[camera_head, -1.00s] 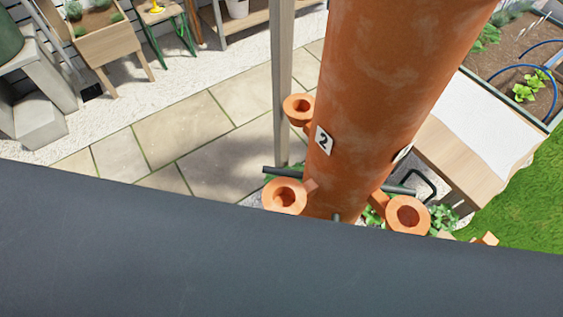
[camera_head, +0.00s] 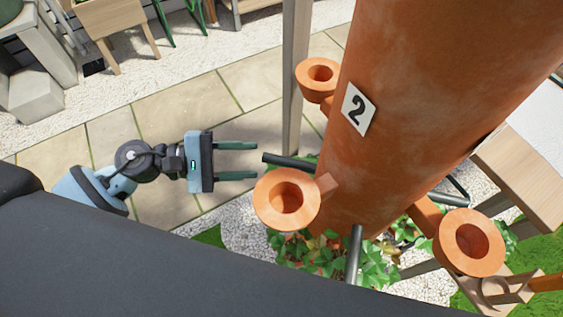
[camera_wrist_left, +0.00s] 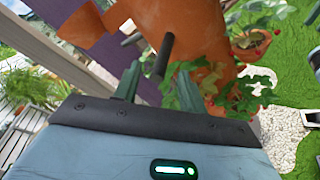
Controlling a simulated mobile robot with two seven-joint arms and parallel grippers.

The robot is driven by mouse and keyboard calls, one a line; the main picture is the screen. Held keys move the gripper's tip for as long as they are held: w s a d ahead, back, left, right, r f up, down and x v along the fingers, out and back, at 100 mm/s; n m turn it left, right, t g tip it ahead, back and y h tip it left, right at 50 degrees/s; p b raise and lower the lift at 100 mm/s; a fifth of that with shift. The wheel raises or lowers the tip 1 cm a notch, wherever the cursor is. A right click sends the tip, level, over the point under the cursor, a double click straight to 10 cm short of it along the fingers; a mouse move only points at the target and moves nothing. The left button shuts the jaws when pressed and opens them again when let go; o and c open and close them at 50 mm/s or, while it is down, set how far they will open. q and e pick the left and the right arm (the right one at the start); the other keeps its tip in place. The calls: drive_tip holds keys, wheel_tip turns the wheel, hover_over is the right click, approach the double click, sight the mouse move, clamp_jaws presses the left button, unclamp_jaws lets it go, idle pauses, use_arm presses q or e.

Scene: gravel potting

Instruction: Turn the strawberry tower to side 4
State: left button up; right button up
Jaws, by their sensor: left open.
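The strawberry tower (camera_head: 430,120) is a thick terracotta column with a white plate numbered 2 (camera_head: 356,109) facing me. Round terracotta cups (camera_head: 287,203) stick out from it, and strawberry leaves (camera_head: 335,260) show at its foot. Dark bars stick out low on the tower; one dark bar (camera_head: 290,161) points left toward my left gripper (camera_head: 256,160). That gripper is open and empty, its green fingers just left of the bar's end. In the left wrist view a dark bar (camera_wrist_left: 164,55) shows between the finger directions, ahead of the palm. My right gripper is out of view.
A thin wooden post (camera_head: 293,75) stands behind the gripper and left of the tower. A wooden table (camera_head: 520,180) is at the right. Stone paving (camera_head: 160,115) is open at the left. Part of my own body covers the lower left.

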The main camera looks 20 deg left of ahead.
sight(268, 160)
use_arm(q)
drive_tip(key=m, duration=0.2)
drive_tip(key=m+g, duration=0.1)
drive_tip(key=shift+w+a+f+y, duration=0.2)
drive_tip(key=shift+a+f+y, duration=0.05)
drive_tip(key=shift+y, duration=0.05)
drive_tip(key=p+x, duration=0.1)
drive_tip(key=x, duration=0.5)
drive_tip(key=shift+w+d, duration=0.15)
drive_tip(key=shift+d, duration=0.25)
drive_tip(key=shift+w+d+f, duration=0.1)
drive_tip(key=shift+d+f, duration=0.05)
drive_tip(key=shift+d, duration=0.35)
clamp_jaws()
